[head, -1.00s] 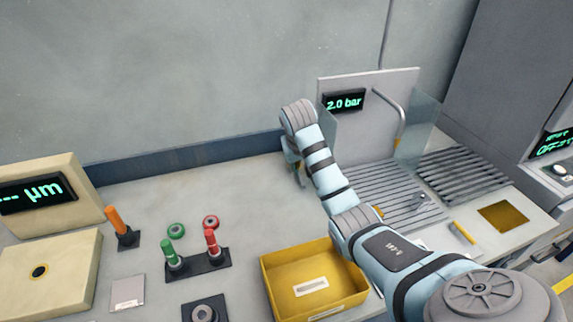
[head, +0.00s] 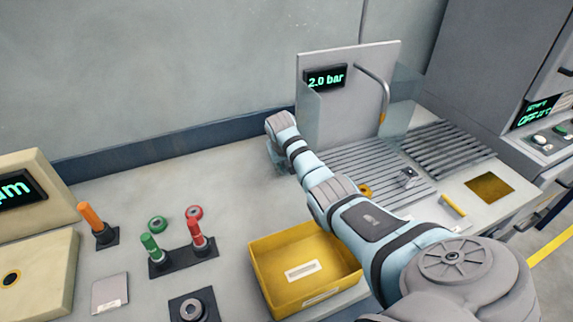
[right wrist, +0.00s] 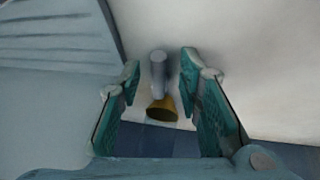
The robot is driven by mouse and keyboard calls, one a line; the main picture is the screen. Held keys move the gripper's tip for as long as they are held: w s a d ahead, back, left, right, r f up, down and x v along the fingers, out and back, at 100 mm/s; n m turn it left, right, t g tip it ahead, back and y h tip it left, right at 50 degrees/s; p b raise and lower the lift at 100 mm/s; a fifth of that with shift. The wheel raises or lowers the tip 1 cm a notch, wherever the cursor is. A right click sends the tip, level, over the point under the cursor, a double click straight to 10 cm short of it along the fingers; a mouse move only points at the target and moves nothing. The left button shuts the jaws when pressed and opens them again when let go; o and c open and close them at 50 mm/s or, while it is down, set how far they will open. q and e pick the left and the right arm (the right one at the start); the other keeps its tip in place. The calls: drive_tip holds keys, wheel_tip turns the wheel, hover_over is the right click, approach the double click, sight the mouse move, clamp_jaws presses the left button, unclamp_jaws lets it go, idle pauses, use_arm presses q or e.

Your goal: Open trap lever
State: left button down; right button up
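My right gripper (right wrist: 160,95) is open in the right wrist view, with its two teal fingers apart. A short grey post with a yellow flared end (right wrist: 160,108), which may be the trap lever, shows in the gap between them. I cannot tell whether it is between the fingertips or beyond them, and neither finger visibly touches it. In the head view the right gripper (head: 277,158) is mostly hidden behind my wrist, left of the clear-sided station, and the post is not visible. My left gripper is not in view.
The station has a 2.0 bar display (head: 325,78), a bent pipe (head: 376,88) and a slatted grate (head: 355,160). A yellow bin (head: 275,290) stands below my right arm. Red and green handled tools (head: 197,230) stand at left.

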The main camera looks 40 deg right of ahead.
drive_tip(key=shift+s+r, duration=0.2)
drive_tip(key=shift+s, duration=0.05)
drive_tip(key=shift+c, duration=0.3)
drive_tip(key=c, duration=0.3)
clamp_jaws()
drive_tip(key=shift+s+d+r+n+p, duration=0.15)
drive_tip(key=shift+r+n+p, duration=0.25)
drive_tip(key=shift+p, duration=0.6)
drive_tip(key=shift+f+n+t, duration=0.25)
drive_tip(key=shift+n+t, duration=0.05)
drive_tip(key=shift+d+f, duration=0.1)
drive_tip(key=shift+f, duration=0.05)
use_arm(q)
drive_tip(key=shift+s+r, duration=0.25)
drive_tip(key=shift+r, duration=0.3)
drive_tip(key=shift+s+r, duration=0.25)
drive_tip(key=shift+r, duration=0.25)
use_arm(e)
drive_tip(key=shift+o, duration=1.8)
unclamp_jaws()
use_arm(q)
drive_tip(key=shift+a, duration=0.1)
